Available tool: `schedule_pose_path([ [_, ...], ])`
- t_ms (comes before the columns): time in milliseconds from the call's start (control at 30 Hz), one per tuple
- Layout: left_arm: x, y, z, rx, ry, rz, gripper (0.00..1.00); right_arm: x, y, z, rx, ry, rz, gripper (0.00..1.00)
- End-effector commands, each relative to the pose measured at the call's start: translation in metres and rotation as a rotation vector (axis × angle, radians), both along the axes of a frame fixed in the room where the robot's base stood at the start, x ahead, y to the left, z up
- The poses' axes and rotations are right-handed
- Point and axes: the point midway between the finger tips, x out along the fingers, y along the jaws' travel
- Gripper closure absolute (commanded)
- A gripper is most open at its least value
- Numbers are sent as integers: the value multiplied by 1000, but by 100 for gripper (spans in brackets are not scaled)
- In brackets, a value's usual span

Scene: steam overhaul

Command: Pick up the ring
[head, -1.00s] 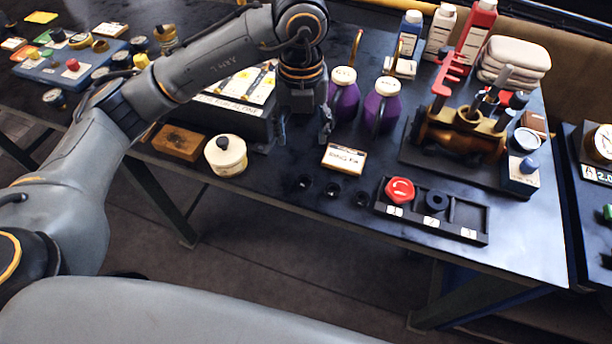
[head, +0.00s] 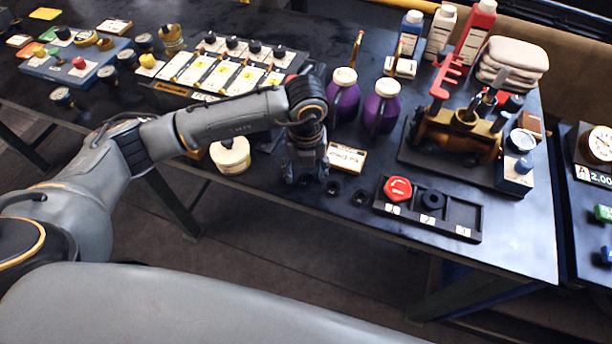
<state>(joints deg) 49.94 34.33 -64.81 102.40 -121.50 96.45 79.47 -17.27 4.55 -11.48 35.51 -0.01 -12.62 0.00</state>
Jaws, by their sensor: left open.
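Small black rings lie in a row near the table's front edge; one ring (head: 333,188) is just right of my left gripper and another ring (head: 360,198) is farther right. My left gripper (head: 306,179) points down with its fingers apart, over the left end of this row. The fingers largely hide what lies there, and I cannot tell whether they touch it. A white label plate (head: 347,158), with lettering that seems to begin with "RING", stands behind the rings. My right gripper is out of view.
A black tray (head: 470,216) holds a red knob (head: 397,189) and a dark ring-shaped part (head: 432,200). Purple bottles (head: 381,106) stand behind. A brass valve assembly (head: 455,135) is at the right. A cream round tin (head: 230,154) stands left of the gripper.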

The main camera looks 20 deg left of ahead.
Motion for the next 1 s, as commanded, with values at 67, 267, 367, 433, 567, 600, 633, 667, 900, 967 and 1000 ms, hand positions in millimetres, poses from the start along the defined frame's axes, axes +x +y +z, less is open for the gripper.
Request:
schedule_pose_path([
  [67, 0, 0, -1, 0, -1, -1, 42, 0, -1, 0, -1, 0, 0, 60],
  [267, 0, 0, -1, -1, -1, -1, 56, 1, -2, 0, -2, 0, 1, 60],
  [367, 0, 0, 0, -1, -1, -1, 76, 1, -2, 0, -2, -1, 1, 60],
  [433, 0, 0, 0, -1, -1, -1, 88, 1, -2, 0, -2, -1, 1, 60],
  [567, 0, 0, 0, -1, -1, -1, 88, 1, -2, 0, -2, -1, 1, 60],
  [600, 0, 0, 0, -1, -1, -1, 88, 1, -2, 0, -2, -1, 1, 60],
  [633, 0, 0, 0, -1, -1, -1, 88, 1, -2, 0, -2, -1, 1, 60],
  [667, 0, 0, 0, -1, -1, -1, 88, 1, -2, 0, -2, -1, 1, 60],
  [900, 1, 0, 6, -2, -4, 0, 88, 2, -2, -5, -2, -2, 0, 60],
  [967, 1, 0, 12, 0, -4, -1, 88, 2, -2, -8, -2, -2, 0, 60],
  [1000, 1, -1, 16, -2, -5, -2, 88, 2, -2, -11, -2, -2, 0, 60],
])
